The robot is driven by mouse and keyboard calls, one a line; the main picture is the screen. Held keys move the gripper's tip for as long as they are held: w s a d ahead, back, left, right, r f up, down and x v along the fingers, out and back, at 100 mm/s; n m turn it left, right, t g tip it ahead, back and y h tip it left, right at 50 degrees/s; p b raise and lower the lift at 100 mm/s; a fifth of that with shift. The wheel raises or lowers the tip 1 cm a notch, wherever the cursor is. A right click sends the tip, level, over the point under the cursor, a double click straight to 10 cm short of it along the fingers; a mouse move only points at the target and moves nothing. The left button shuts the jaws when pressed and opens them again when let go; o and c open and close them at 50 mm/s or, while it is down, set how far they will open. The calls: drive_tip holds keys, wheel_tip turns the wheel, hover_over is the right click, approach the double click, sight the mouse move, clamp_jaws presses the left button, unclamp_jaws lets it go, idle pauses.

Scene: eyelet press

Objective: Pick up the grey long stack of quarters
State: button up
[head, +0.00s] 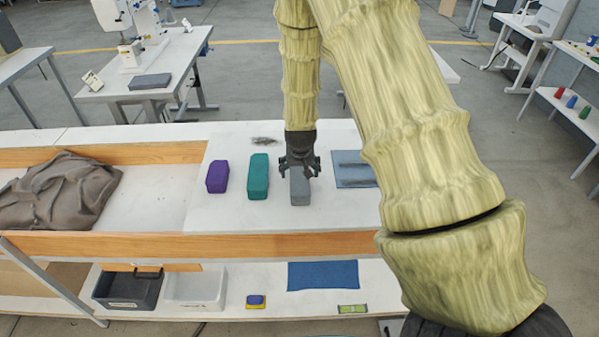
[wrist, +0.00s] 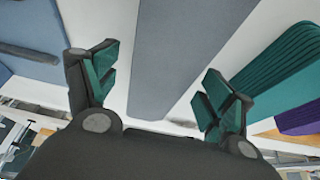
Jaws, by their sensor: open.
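The grey long stack of quarters (head: 300,188) lies on the white table top in the head view, to the right of a teal stack (head: 258,176) and a purple stack (head: 217,177). My gripper (head: 300,170) is right at the far end of the grey stack and hides part of it. In the wrist view the grey stack (wrist: 190,50) runs between the two spread fingers of my gripper (wrist: 158,85). The fingers are open and apart from its sides as far as I can see. The teal stack (wrist: 275,70) is beside the right finger.
A blue-grey mat (head: 352,180) with dark strips lies just right of the grey stack. A crumpled brown cloth (head: 60,190) lies at the left. A wooden rail (head: 290,244) runs along the front edge. White table shows between the stacks.

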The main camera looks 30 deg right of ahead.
drive_tip(key=shift+w+d+f, duration=0.1)
drive_tip(key=shift+w+f, duration=0.1)
drive_tip(key=shift+f, duration=0.4)
drive_tip(key=c, duration=1.4)
drive_tip(key=shift+r, duration=0.2)
